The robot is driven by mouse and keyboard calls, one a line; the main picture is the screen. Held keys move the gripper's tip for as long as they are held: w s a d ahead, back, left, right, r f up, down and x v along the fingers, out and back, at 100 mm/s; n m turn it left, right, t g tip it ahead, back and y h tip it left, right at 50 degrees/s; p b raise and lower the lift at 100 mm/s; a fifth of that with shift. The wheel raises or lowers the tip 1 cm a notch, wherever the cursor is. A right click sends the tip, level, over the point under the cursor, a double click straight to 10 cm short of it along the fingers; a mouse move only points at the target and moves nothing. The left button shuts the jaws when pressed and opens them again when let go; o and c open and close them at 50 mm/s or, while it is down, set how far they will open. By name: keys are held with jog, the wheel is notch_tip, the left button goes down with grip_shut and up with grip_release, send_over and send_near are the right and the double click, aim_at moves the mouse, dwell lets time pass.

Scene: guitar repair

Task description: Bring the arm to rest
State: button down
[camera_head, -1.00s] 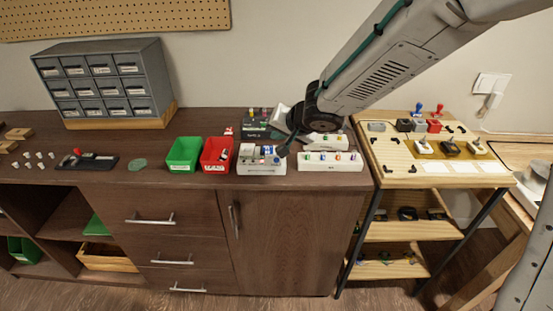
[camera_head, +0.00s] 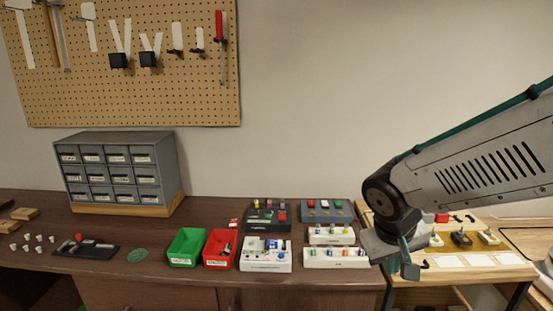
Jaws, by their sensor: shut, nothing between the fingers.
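My gripper (camera_head: 408,262) hangs at the end of my arm on the right side of the head view, pointing down. It is shut and empty. It shows in front of the gap between the dark brown counter (camera_head: 340,277) and the light wooden table (camera_head: 465,273), to the right of the white pedals. My arm comes in from the right edge and hides part of the light table and the wall behind it.
White pedals (camera_head: 266,265) and a long white unit (camera_head: 337,264) stand on the counter near my gripper. A green bin (camera_head: 187,262), a red bin (camera_head: 221,264) and a grey drawer cabinet (camera_head: 117,151) stand further left. A pegboard (camera_head: 180,98) hangs above. The wall between is clear.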

jog(key=s+d+r+y, duration=0.1)
jog(key=s+d+r, duration=0.1)
jog(key=s, duration=0.7)
jog(key=s+d+r+m+g+y, duration=0.1)
jog(key=s+r, duration=0.4)
jog(key=s, duration=0.4)
jog(key=shift+d+y, duration=0.35)
jog(key=shift+y, duration=0.05)
